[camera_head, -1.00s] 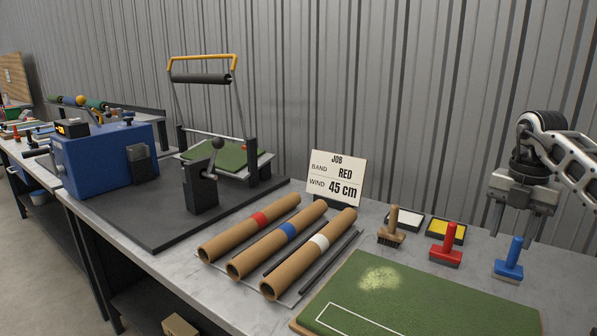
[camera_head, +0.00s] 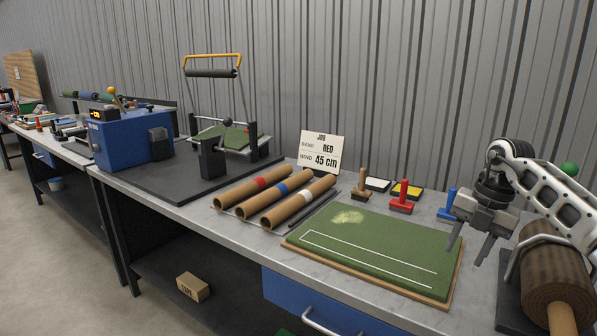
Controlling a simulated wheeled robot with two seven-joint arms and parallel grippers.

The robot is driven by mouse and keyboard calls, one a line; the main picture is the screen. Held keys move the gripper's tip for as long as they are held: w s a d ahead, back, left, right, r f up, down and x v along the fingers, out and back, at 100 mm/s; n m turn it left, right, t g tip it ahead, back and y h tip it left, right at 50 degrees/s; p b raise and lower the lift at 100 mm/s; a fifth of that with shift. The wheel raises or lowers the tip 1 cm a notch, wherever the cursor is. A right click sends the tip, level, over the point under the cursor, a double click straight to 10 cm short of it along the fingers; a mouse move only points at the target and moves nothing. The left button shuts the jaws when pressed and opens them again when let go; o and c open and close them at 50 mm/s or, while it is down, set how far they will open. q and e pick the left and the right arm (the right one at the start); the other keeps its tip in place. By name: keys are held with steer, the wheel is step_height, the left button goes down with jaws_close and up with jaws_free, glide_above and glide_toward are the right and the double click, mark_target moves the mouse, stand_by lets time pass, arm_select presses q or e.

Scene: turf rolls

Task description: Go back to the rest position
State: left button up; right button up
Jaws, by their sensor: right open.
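My right gripper (camera_head: 467,250) is open and empty, fingers pointing down, above the right end of the green turf board (camera_head: 375,246). Its arm comes in from the right edge. My left gripper is not in view. Three cardboard tubes with a red band (camera_head: 259,183), a blue band (camera_head: 281,189) and a white band (camera_head: 307,196) lie side by side on the bench. A job card (camera_head: 321,152) behind them reads band RED, wind 45 cm.
A blue machine (camera_head: 131,140) and a frame with a yellow handle (camera_head: 212,57) stand at the left on a dark mat. A large brown roller (camera_head: 556,270) is at right.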

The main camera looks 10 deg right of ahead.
steer(key=a+f+n+y, duration=0.3)
steer(key=a+f+y, duration=0.3)
steer(key=a, duration=0.8)
steer(key=s+a+f+m+t+y, duration=0.1)
steer(key=s+a+m+t+y, duration=0.2)
steer(key=a, duration=0.6)
steer(key=s+a+f+t+y, duration=0.2)
steer(key=s+a+y, duration=0.3)
steer(key=a, duration=0.4)
steer(key=s+d+f+m+t+h, duration=0.2)
steer(key=s+d+f+m+h, duration=0.2)
steer(key=m, duration=0.8)
steer(key=s+d+f+m+t+h, duration=0.2)
steer(key=s+d+f+m+h, duration=0.2)
steer(key=s+f+m+h, duration=0.4)
steer(key=s+f+m, duration=0.4)
steer(key=s, duration=0.2)
steer(key=shift+s+f+m+t+h, duration=0.25)
steer(key=shift+m+t+h, duration=0.05)
steer(key=shift+h, duration=0.1)
